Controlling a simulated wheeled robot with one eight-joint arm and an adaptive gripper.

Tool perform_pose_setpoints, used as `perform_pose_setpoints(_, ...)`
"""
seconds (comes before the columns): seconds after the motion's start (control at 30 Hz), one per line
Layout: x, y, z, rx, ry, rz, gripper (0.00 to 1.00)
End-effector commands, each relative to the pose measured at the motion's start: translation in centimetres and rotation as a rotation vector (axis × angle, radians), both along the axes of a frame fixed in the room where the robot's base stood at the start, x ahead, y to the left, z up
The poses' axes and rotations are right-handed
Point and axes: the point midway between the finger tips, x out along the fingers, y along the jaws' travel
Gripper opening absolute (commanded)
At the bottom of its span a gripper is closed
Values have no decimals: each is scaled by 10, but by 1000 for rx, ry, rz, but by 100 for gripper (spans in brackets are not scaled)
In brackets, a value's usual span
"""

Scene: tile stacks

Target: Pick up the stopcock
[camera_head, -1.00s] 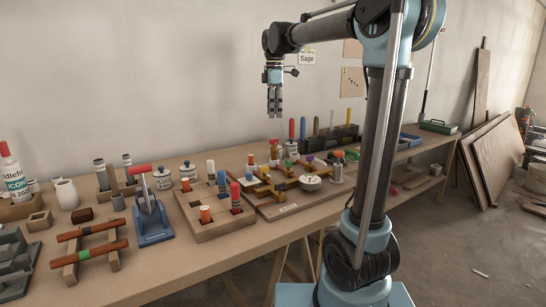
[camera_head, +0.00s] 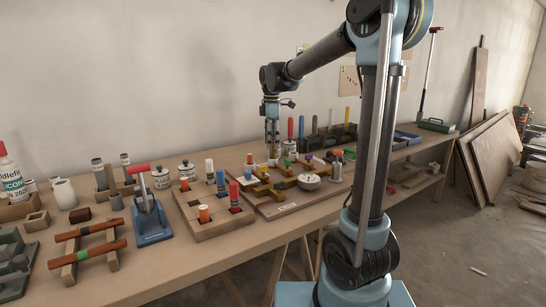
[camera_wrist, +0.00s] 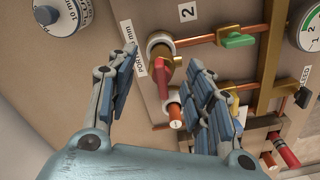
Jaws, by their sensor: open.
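My gripper (camera_head: 272,150) is open and low over the back left of a fittings board (camera_head: 290,208) on the bench. In the wrist view, the open fingers of my gripper (camera_wrist: 160,68) point at a brass fitting with a red handle (camera_wrist: 162,76). It stands at the end of a copper pipe and lies between the fingertips in the picture; I cannot tell contact. A brass valve with a green handle (camera_wrist: 234,40) sits on the same pipe, right of the fingers. Which of these valves is the stopcock, I cannot tell. The right finger hides part of the lower pipework.
A round white gauge (camera_head: 309,182) sits on the board's front. A wooden peg block (camera_head: 213,225) with coloured cylinders stands to the left, beside a blue stand (camera_head: 153,228). Upright coloured handles stand behind the board. The bench's front strip is clear.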

Motion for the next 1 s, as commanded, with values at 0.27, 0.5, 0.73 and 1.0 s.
perform_pose_setpoints(0.27, 0, -2, -36, 0, 0, 0, 47)
perform_pose_setpoints(0.5, 0, -2, -46, 0, 0, -1, 47)
perform_pose_setpoints(0.73, 1, -3, -46, 0, 0, -1, 27)
perform_pose_setpoints(1.0, 1, -3, -46, 0, 0, -2, 0)
